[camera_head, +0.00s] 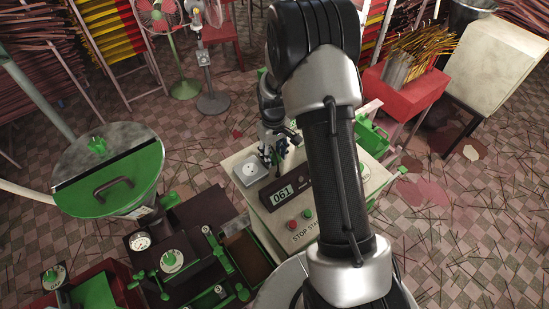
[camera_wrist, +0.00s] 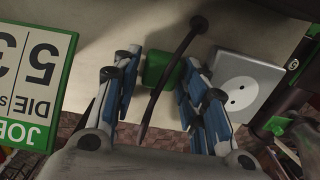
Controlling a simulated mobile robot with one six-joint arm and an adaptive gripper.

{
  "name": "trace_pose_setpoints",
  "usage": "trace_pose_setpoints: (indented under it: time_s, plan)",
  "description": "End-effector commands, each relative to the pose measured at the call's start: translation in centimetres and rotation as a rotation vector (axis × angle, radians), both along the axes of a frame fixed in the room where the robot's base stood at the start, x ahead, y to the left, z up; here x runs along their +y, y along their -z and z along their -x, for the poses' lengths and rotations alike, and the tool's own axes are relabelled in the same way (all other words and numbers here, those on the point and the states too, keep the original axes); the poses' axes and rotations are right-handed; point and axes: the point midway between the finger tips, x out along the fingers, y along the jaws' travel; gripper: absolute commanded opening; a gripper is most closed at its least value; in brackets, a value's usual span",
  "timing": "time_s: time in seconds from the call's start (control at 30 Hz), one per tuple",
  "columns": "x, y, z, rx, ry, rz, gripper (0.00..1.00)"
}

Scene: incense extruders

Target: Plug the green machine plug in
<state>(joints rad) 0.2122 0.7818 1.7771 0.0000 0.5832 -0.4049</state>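The green plug (camera_wrist: 163,70) sits between the fingertips of my gripper (camera_wrist: 160,76) in the wrist view. The fingers lean inward and the plug fills the gap, so my gripper looks shut on it. A black cable (camera_wrist: 184,48) crosses in front of the plug. The pale socket (camera_wrist: 240,88), with two round holes, is to the right of the plug and apart from it. In the head view the socket (camera_head: 250,170) is on the machine top (camera_head: 238,156), just left of my gripper (camera_head: 275,166). The plug is hidden or too small to tell there.
A dark display (camera_head: 283,193) and red and green buttons (camera_head: 300,220) are on the machine's front part. A green-and-white sign (camera_wrist: 32,80) stands left in the wrist view. A green-lidded drum (camera_head: 108,175) stands to the left.

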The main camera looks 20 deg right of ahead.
Motion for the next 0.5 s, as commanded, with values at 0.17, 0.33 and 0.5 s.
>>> trace_pose_setpoints:
  time_s: [0.17,0.33,0.5]
  plan:
    - [0.0,-0.06,-0.03,-0.001,0.0,0.0,0.4]
    - [0.0,-0.07,-0.03,-0.001,0.0,0.0,0.32]
    - [-0.01,-0.08,-0.02,-0.001,0.0,0.0,0.21]
